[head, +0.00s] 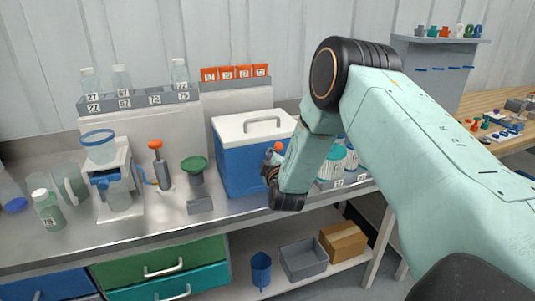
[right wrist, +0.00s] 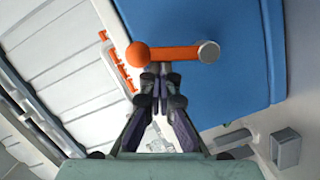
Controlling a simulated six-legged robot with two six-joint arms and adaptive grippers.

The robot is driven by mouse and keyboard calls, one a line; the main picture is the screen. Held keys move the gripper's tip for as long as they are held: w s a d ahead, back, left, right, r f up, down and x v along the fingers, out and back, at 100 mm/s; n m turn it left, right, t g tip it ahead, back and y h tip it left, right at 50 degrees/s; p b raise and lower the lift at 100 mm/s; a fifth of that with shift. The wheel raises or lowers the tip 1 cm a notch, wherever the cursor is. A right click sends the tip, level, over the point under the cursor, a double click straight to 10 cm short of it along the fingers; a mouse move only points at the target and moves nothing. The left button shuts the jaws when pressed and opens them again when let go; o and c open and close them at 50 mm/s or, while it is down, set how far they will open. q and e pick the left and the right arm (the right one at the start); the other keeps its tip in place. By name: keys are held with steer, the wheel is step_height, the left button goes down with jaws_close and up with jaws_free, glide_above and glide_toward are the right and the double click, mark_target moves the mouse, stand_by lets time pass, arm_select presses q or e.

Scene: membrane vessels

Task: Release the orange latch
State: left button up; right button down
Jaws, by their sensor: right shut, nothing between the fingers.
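The blue box (head: 237,160) with a white lid (head: 254,125) and a grey handle stands on the metal bench in the head view. The orange latch (right wrist: 183,53) is a bar with a round orange knob at its left end and a grey pivot (right wrist: 208,51) at its right, against the blue box (right wrist: 228,85) in the right wrist view. In the head view only a bit of orange (head: 278,147) shows beside my gripper. My right gripper (right wrist: 160,80) is shut and empty, its fingertips just below the bar near the knob; contact cannot be told. My left gripper is out of view.
Left of the box stand a green funnel (head: 195,165), an orange-topped pump (head: 162,168) and a blue-and-white dispenser (head: 113,188). Jars with teal lids (head: 333,163) sit right of it, partly behind my arm. Orange packets (head: 243,72) line the shelf behind.

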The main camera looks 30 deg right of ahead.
steer(key=d+m+y, duration=0.1)
steer(key=m, duration=0.1)
steer(key=d+f+m, duration=0.1)
steer(key=d+m, duration=0.1)
steer(key=m, duration=0.1)
steer(key=s+d+m+y, duration=0.1)
steer(key=m, duration=0.1)
steer(key=shift+d+f+m+y, duration=0.25)
steer(key=shift+f+m+y, duration=0.05)
steer(key=shift+s+d+f+m+y+b, duration=0.15)
steer(key=shift+d+f+m+y+b, duration=0.35)
steer(key=shift+f+m+b, duration=0.5)
steer(key=shift+r, duration=0.1)
steer(key=shift+r, duration=0.1)
